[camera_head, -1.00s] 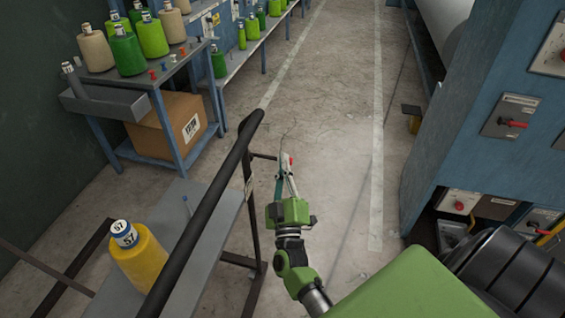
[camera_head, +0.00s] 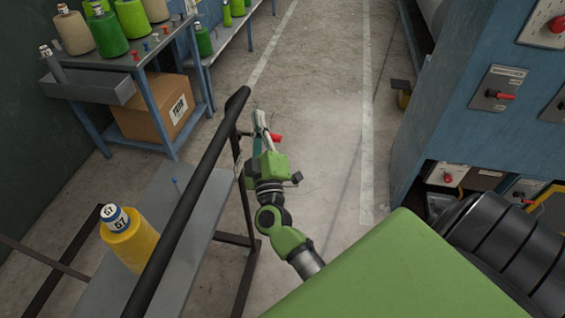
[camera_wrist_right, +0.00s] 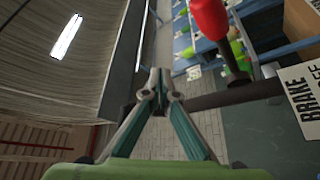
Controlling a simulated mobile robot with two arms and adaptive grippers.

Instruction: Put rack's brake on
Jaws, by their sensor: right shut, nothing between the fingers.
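The rack (camera_head: 158,215) stands at the left, with a grey shelf and a long black top bar (camera_head: 190,195). Its brake lever has a red grip (camera_head: 276,137) that sticks out to the right of the rack's end post. In the right wrist view the red grip (camera_wrist_right: 210,18) is at the top, right of my fingers, near a white plate reading BRAKE (camera_wrist_right: 302,98). My right gripper (camera_head: 260,114) is shut and empty, beside the lever between the red grip and the post. Its fingertips meet in the wrist view (camera_wrist_right: 158,76). Contact with the lever cannot be told. My left gripper is out of view.
A yellow yarn cone (camera_head: 130,242) stands on the rack shelf. A blue table (camera_head: 150,75) with cones, and a cardboard box (camera_head: 158,107) under it, are behind. A blue machine (camera_head: 440,125) with switches stands at the right. The aisle floor (camera_head: 320,110) is clear.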

